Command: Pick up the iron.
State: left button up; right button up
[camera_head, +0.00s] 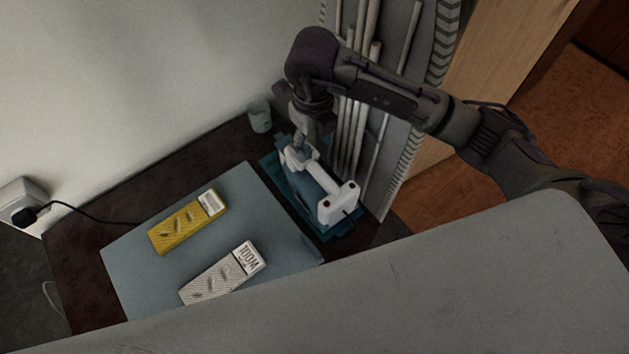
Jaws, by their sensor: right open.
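What looks like the iron (338,205), a white-handled thing over a teal-blue base, lies at the right end of the dark table. My right arm comes in from the right and bends down to it. My right gripper (303,135) is open at the far end of the white handle. It overlaps that end in the picture; I cannot tell whether it touches. The fingers are small and partly hidden. My left gripper is not in view.
A grey-blue board (140,262) on the dark table (75,250) carries a yellow box (180,230) and a whitish box (212,282). A cup (260,116) stands at the back by the wall. A plug with a black cord (26,216) is at left. Pale upright rods (345,130) stand close behind the iron.

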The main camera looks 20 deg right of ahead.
aim_at(315, 165)
notch_tip(315, 165, down, 5)
jog(key=shift+r+p, duration=0.1)
jog(key=shift+p, duration=0.2)
jog(key=f, duration=0.1)
jog(key=f+p, duration=0.1)
jog(key=f, duration=0.1)
jog(key=f+p, duration=0.1)
jog(key=f, duration=0.1)
jog(key=shift+w+d, duration=0.25)
jog(key=shift+f, duration=0.25)
grip_shut()
jog(key=shift+w+r, duration=0.15)
